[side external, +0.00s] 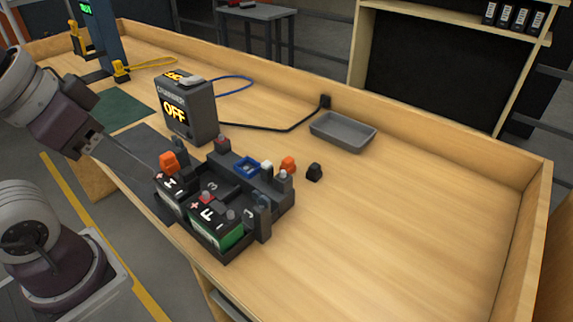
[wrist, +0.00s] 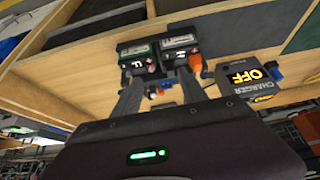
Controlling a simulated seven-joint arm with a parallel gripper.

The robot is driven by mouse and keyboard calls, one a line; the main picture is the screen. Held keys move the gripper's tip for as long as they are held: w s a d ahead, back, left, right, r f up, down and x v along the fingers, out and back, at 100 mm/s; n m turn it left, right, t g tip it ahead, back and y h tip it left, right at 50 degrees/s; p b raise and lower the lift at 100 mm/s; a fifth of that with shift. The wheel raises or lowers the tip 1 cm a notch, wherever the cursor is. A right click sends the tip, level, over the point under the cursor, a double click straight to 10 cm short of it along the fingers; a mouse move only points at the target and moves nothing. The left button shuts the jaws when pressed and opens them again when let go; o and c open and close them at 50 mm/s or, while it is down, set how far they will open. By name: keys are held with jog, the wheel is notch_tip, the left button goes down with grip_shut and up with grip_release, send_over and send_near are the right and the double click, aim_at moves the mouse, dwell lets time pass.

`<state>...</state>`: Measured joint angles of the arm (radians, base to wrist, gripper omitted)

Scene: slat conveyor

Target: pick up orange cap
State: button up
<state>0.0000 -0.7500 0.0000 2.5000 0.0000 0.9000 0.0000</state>
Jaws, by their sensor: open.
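An orange cap (side external: 168,163) sits at the back left of the black battery marked H (side external: 174,187). It also shows in the wrist view as an orange cap (wrist: 195,62), just right of the right finger's tip. A second orange cap (side external: 288,164) is at the back right of the dark battery holder. My gripper (side external: 150,167) reaches in from the left, close to the H battery. In the wrist view my gripper (wrist: 160,76) has its two fingers apart, with nothing clearly held between them. Exact finger-to-cap clearance is unclear.
A battery marked F (side external: 217,222) stands beside H. A charger reading OFF (side external: 187,112) stands behind the batteries. The right bench surface is clear, bounded by wooden walls.

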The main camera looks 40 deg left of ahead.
jog(key=n+g, duration=0.6)
jog(key=n, duration=1.2)
send_over(288, 159)
jog(key=f, duration=1)
jog(key=shift+s+a, duration=0.2)
jog(key=shift+s, duration=0.05)
jog(key=f, duration=0.6)
jog(key=shift+w+d+f, duration=0.2)
jog(key=shift+f, duration=0.6)
grip_shut()
